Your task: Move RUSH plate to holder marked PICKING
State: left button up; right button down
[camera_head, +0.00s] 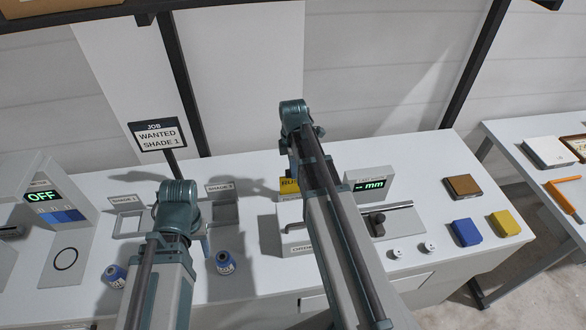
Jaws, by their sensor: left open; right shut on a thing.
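A yellow plate (288,187) with the letters "RU" showing is in the middle of the table, just left of my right arm, which covers the rest of it. My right gripper (302,178) is mostly hidden behind its own arm and is shut on this plate. Below the plate is a white holder (297,248) with a partly covered label that seems to start with "ORDE". No label reading PICKING can be made out. My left gripper (205,243) is open and empty above the table, near the blue spools, and its arm partly hides it.
Blue spools (225,263) (115,276) stand at the front left. Trays labelled SHADE (128,222) lie behind them. A box showing "OFF" (40,197) is at far left. A "mm" gauge (372,184), brown block (463,187), blue block (466,232) and yellow block (504,223) are at right.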

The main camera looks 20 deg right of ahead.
jog(key=shift+f+b, duration=1.15)
jog(key=shift+f, duration=0.15)
jog(key=c, duration=0.7)
grip_release()
jog(key=shift+r, duration=0.1)
notch_tip(320, 180, up, 14)
jog(key=p, duration=1.4)
jog(key=shift+f, duration=0.2)
